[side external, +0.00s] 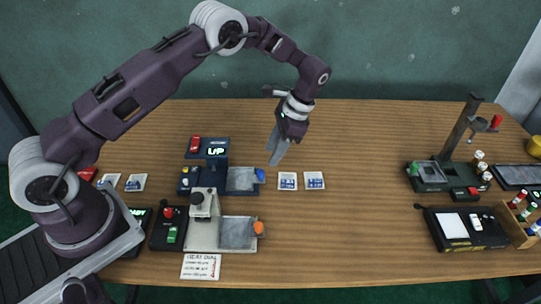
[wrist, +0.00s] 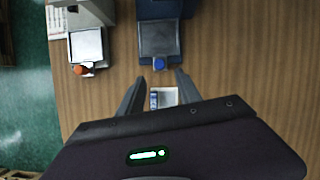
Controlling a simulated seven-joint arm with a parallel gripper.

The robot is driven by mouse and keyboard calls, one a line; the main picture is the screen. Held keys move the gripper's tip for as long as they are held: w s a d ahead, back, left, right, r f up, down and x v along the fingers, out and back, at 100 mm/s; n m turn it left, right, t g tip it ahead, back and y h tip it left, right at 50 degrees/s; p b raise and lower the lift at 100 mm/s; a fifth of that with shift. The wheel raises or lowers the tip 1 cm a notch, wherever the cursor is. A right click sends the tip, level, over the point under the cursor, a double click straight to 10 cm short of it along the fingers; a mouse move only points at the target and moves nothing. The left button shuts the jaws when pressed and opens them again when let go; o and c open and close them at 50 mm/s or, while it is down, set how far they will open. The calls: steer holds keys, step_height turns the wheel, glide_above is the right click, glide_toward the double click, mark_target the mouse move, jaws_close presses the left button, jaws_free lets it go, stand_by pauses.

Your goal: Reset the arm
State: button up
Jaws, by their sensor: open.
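My gripper (side external: 279,148) hangs above the wooden table near its middle, pointing down. In the wrist view its two fingers (wrist: 158,82) stand apart, with nothing between them except a white-and-blue card (wrist: 163,97) lying on the table below. In the side view two such cards, a left one (side external: 287,181) and a right one (side external: 314,180), lie side by side below and slightly right of my gripper. My gripper is clear of the table and touches nothing that I can see.
A blue device (side external: 243,179) with a blue knob and a beige device (side external: 238,232) with an orange knob stand left of the cards. A note (side external: 201,267) lies in front. A stand (side external: 460,130) and a black box (side external: 466,228) are at right. The table's middle right is clear.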

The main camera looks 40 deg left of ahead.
steer(key=s+r+n+t+h, duration=0.15)
steer(key=s+r, duration=0.35)
steer(key=r, duration=0.7)
steer(key=s+r+n+t, duration=0.25)
steer(key=s+r, duration=0.35)
steer(key=r, duration=0.6)
steer(key=s+d+r+n+t, duration=0.1)
steer(key=s+t, duration=0.1)
steer(key=s, duration=0.7)
steer(key=s+d+r+n+t+h, duration=0.1)
steer(key=s+n+t, duration=0.1)
steer(key=s, duration=0.8)
steer(key=shift+r+t, duration=0.4)
steer(key=shift+t, duration=0.1)
